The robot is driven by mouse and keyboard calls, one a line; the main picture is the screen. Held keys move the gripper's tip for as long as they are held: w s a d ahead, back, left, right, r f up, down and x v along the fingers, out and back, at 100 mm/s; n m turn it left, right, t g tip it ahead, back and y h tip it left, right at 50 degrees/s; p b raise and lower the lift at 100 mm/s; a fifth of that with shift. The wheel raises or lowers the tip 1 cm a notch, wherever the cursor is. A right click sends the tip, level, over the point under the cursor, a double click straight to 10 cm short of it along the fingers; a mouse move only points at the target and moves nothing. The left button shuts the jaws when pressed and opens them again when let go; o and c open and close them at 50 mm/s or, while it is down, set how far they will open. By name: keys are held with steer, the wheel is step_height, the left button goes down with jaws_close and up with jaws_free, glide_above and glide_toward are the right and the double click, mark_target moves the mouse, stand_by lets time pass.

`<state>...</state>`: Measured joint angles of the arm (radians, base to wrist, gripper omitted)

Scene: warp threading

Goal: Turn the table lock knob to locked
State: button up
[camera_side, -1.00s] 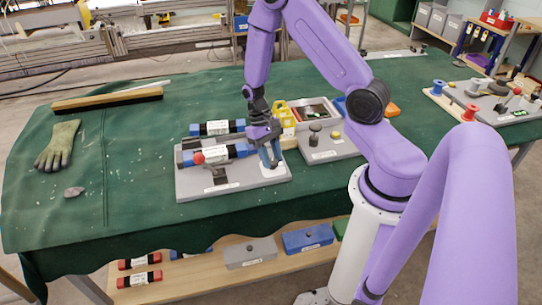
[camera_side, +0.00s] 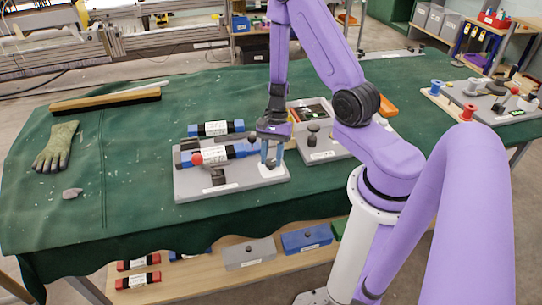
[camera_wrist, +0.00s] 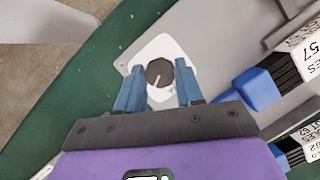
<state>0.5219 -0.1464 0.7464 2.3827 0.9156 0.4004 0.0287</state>
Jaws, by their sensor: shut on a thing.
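The lock knob (camera_wrist: 159,74) is a dark round knob with a pale pointer line, set on a white plate (camera_wrist: 146,50) at the right end of a grey board (camera_side: 228,182). In the wrist view the pointer runs toward the lower left. My gripper (camera_wrist: 160,86) has its two blue fingers on either side of the knob, shut on it. In the side view my gripper (camera_side: 271,160) points down at the board's right end, and its fingers hide the knob. I cannot read any lock marking on the plate.
A second grey board (camera_side: 325,151) with dark knobs stands to the right.

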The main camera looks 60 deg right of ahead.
steer(key=m+t, duration=0.2)
steer(key=m, duration=0.3)
steer(key=shift+s, duration=0.15)
steer(key=shift+d, duration=0.1)
stand_by(0.4)
steer(key=o, duration=1)
steer(key=shift+o, duration=0.2)
steer(key=shift+r, duration=0.15)
steer(key=v, duration=1.7)
steer(key=shift+s, duration=0.15)
steer(key=shift+r, duration=0.1)
